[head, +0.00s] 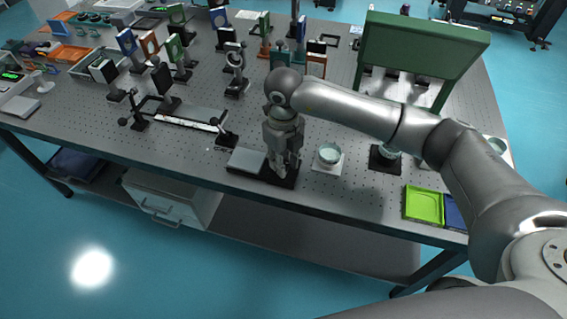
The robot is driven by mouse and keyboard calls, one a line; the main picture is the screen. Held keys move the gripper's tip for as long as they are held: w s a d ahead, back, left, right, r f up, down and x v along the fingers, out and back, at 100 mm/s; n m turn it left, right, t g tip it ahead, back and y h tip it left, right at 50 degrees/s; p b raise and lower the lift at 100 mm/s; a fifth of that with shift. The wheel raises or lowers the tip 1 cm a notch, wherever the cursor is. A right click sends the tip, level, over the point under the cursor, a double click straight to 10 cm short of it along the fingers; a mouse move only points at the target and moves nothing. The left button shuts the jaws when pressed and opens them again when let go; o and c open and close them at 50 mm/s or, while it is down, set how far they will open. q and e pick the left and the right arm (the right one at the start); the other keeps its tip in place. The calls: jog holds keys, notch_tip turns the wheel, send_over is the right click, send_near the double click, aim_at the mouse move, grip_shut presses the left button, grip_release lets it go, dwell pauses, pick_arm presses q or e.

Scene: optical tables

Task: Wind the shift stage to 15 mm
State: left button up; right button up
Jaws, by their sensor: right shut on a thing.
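My right gripper (283,168) points down at the front edge of the optical table, its fingers shut at the right end of what looks like the shift stage. The stage's flat grey plate (246,160) shows just left of the fingers, and its black base (287,182) shows below them. The knob between the fingers is hidden by the gripper, and no scale reading can be made out. My left gripper is not in view.
A white pad with a pale round dish (329,154) stands close right of the gripper. A black post holder (228,141) and a rail (182,121) are to the left. Green tray (424,205) and green frame (423,48) are to the right. Mounted optics crowd the back.

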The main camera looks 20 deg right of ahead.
jog(key=m+b, duration=0.1)
jog(key=m, duration=0.3)
jog(key=shift+f+m+b, duration=0.1)
jog(key=shift+m+b, duration=0.2)
jog(key=shift+b, duration=0.05)
jog(key=m+b, duration=0.1)
jog(key=m, duration=0.2)
jog(key=shift+m, duration=0.4)
jog(key=m, duration=0.4)
jog(key=shift+b, duration=0.3)
jog(key=shift+m, duration=1.9)
jog(key=o, duration=1.1)
jog(key=shift+c, duration=0.2)
jog(key=shift+r, duration=0.2)
